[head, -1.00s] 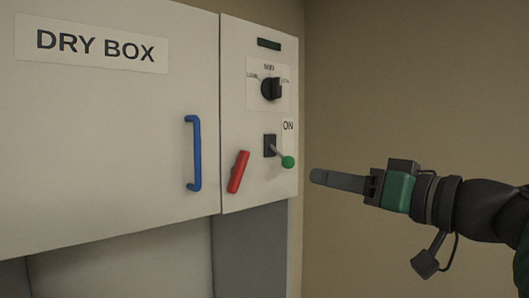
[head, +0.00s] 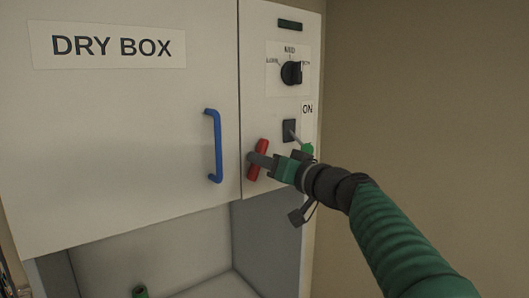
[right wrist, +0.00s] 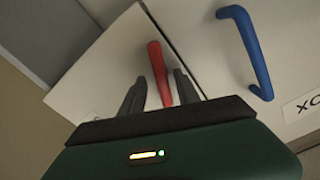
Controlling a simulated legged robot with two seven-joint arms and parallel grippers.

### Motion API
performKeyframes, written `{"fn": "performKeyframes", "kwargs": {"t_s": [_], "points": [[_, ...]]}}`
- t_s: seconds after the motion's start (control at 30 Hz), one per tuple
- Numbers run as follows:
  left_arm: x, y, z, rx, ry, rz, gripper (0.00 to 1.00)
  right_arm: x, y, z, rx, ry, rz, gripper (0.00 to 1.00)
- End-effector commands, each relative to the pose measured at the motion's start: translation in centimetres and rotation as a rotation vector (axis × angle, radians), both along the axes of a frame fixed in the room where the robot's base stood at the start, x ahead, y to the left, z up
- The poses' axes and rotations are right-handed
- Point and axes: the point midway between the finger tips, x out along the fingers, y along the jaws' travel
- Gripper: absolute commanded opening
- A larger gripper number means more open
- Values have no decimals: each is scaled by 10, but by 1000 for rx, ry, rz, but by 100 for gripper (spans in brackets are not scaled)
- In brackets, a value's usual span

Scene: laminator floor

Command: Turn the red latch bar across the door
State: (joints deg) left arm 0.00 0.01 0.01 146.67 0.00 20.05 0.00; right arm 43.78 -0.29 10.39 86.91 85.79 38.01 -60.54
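The red latch bar (head: 262,146) is on the narrow right panel, just right of the door seam. It stands near upright, its top leaning right, and does not cross the seam. The white door (head: 120,130) with "DRY BOX" on it looks shut. My right gripper (head: 255,158) is at the bar and hides its middle. In the right wrist view, the bar (right wrist: 158,66) runs between the two dark fingers of the gripper (right wrist: 160,88), with a gap showing on both sides. My left gripper is not in view.
A blue handle (head: 216,145) stands out from the door left of the bar. Above my gripper are a green-tipped lever (head: 307,149) by "ON" and a black knob (head: 291,73). A small green piece (head: 140,292) at the bottom edge is unclear.

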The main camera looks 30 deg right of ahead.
Motion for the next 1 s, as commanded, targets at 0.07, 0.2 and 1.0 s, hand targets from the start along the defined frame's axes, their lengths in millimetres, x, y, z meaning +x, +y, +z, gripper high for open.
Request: {"fn": "performKeyframes", "kwargs": {"t_s": [0.07,0.2,1.0], "points": [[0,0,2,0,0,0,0,3,0,0,1,0,-1,38],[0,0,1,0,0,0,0,4,0,-1,0,0,-1,38],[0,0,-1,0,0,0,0,4,0,-2,18,2,-2,0]]}}
